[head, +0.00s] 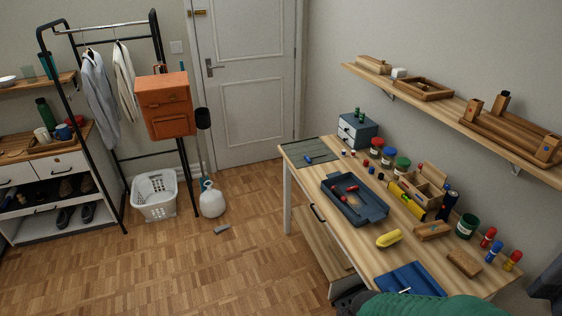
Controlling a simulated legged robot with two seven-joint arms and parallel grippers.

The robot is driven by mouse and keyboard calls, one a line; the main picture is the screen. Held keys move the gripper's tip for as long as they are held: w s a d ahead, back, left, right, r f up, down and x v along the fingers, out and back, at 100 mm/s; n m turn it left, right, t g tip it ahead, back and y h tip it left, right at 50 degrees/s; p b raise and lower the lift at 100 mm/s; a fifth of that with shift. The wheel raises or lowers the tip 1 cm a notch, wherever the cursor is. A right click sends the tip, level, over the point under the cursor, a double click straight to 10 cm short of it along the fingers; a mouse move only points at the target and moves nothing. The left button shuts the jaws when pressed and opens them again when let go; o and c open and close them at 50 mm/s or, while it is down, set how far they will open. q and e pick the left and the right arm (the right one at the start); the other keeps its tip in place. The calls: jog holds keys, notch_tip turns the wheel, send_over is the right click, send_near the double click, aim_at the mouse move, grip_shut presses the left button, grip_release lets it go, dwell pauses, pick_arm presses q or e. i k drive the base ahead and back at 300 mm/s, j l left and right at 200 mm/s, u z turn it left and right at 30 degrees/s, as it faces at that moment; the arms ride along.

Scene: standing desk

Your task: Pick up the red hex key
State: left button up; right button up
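I cannot make out the red hex key for certain at this size. A dark blue tray (374,217) on the wooden desk (325,217) holds a few small red things, one a short red piece (352,188) near its middle. Their exact shapes are too small to tell. Neither of my grippers is in view.
Jars, a wooden organizer (428,184) and red, blue and orange-capped bottles line the desk's wall side. A yellow object (389,239) and a blue mat (412,280) lie nearer. A green rounded shape (425,306) covers the bottom edge. Left floor has open room.

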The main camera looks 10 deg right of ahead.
aim_at(354, 188)
jog(key=i+j, duration=0.15)
jog(key=i, duration=0.95)
jog(key=i+j+u, duration=0.1)
jog(key=i, duration=0.95)
jog(key=i+z, duration=0.7)
jog(key=z, duration=0.15)
jog(key=i+j+z, duration=0.25)
jog(key=z, duration=0.2)
jog(key=i+z, duration=0.2)
jog(key=z, duration=0.15)
jog(key=i+z, duration=0.35)
jog(key=i+j+z, duration=0.1)
jog(key=z, duration=0.25)
